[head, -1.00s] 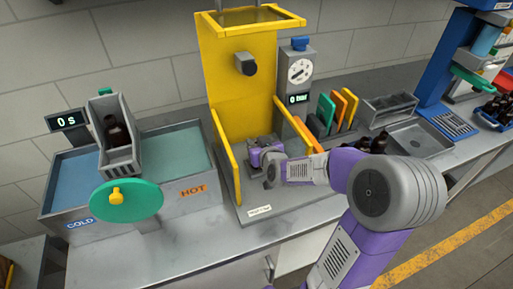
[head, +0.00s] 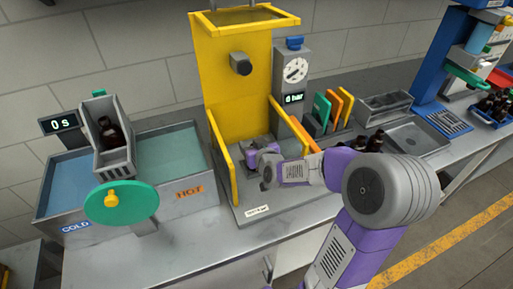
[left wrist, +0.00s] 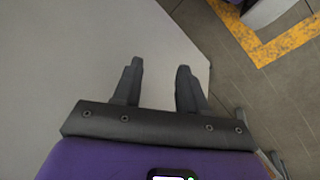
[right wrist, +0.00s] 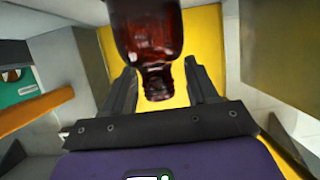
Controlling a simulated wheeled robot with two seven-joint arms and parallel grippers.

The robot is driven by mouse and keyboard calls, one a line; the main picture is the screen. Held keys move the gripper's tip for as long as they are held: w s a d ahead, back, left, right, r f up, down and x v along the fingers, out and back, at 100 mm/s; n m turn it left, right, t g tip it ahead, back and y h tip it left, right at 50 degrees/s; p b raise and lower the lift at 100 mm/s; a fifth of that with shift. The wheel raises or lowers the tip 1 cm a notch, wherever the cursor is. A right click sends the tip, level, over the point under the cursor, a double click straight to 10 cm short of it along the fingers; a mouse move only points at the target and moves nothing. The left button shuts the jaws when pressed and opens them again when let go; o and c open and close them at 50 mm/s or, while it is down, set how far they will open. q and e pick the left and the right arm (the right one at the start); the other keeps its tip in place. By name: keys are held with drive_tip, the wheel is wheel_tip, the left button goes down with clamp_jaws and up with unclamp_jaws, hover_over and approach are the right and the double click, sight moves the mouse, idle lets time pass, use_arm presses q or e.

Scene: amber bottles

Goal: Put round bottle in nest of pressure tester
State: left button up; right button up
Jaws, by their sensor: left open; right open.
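A brown round bottle (right wrist: 152,40) shows in the right wrist view, its narrow neck pointing toward my right gripper (right wrist: 160,88). The gripper is open, with one finger on each side of the neck and gaps visible. In the head view my right gripper (head: 258,158) is inside the yellow-framed pressure tester (head: 226,98), low over its base. The nest and the bottle's foot are hidden there, so I cannot tell whether the bottle is seated. My left gripper (left wrist: 158,88) is open and empty in the left wrist view, above a plain grey surface.
A cold and hot bath (head: 180,195) stands left, with a dark bottle (head: 110,135) in its grey basket (head: 118,162). Coloured panels (head: 335,108), dark bottles (head: 372,143) and grey trays (head: 415,138) stand right of the tester. A blue crate (head: 490,119) of bottles is farther right.

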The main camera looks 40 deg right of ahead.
drive_tip(key=shift+s+r, duration=0.2)
drive_tip(key=shift+r, duration=0.1)
drive_tip(key=b+v, duration=0.3)
drive_tip(key=v, duration=0.8)
drive_tip(key=shift+s, duration=0.3)
drive_tip(key=shift+a, duration=0.1)
